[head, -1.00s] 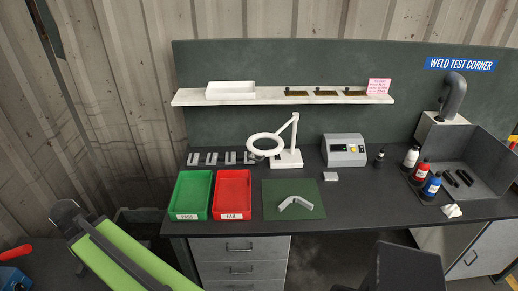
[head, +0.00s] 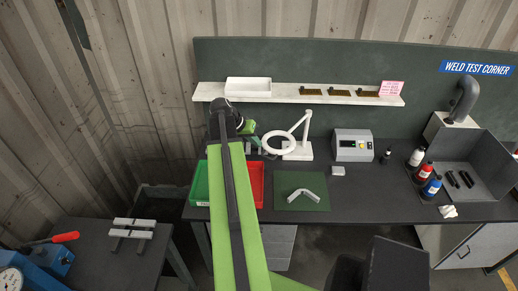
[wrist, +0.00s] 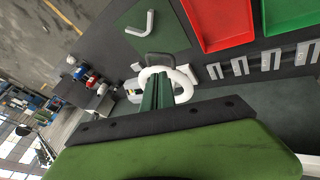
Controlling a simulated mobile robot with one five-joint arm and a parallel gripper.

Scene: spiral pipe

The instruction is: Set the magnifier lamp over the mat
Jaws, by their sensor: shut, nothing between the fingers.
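The white magnifier lamp (head: 297,151) stands at the back of the bench. Its ring head (head: 265,142) hangs to the left of the base, behind the green mat (head: 284,204) and not over it. A pale bent pipe piece (head: 303,193) lies on the mat. My gripper (head: 257,143) is shut and empty, just left of the ring. In the wrist view its green fingers (wrist: 158,90) overlap the white ring (wrist: 184,83), partly hiding it; I cannot tell whether they touch. The mat (wrist: 170,36) shows beyond it.
The green tray (head: 199,185) and red tray (head: 257,186) stand left of the mat, partly behind my arm. A grey control box (head: 352,145) stands right of the lamp. A shelf (head: 305,98) runs above. Bare bench lies right of the mat.

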